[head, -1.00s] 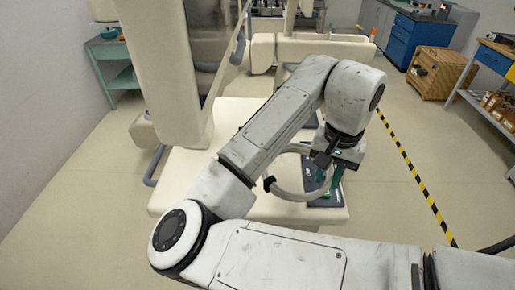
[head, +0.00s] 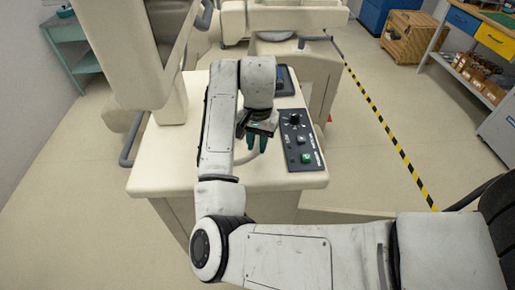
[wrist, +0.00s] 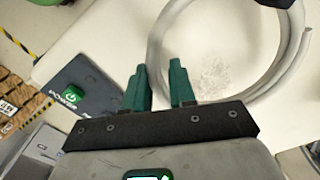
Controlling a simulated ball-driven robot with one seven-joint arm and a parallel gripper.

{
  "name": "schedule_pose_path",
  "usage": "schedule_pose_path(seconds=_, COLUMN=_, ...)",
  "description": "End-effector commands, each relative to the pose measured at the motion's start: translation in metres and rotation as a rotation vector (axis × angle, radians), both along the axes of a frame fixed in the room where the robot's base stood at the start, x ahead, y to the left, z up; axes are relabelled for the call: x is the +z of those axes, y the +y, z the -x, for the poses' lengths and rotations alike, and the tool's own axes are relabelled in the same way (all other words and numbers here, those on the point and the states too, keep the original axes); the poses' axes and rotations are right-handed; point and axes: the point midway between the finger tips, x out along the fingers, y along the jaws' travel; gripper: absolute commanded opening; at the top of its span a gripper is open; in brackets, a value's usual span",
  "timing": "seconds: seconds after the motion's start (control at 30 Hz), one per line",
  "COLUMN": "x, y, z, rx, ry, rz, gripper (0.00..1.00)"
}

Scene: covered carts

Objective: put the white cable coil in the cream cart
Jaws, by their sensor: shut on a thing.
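The white cable coil (wrist: 155,45) is a thick off-white ring in the wrist view, with a dark band at its top edge. My gripper (wrist: 165,88) has green fingers and is shut on the near left side of the ring. In the head view my gripper (head: 257,145) points down over a cream surface (head: 165,160), left of a dark control panel, and my arm hides part of the coil (head: 246,156). The surface belongs to a cream machine-like cart. I cannot tell whether the coil touches it.
The dark control panel (head: 300,145) has a knob and a green button. A tall cream column (head: 128,50) stands at left. Another cream unit (head: 290,45) is behind. A yellow-black floor stripe (head: 390,135), wooden crate (head: 408,37) and workbench (head: 480,40) are at right. Floor between is clear.

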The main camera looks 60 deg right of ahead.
Motion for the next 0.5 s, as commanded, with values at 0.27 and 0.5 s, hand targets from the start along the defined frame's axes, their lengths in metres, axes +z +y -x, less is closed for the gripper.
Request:
schedule_pose_path(seconds=0.27, x=-0.02, y=0.0, z=0.001, rx=-0.001, ry=0.0, rz=0.0, gripper=0.0)
schedule_pose_path(seconds=0.5, x=-0.02, y=0.0, z=0.001, rx=-0.001, ry=0.001, rz=0.0, gripper=0.36)
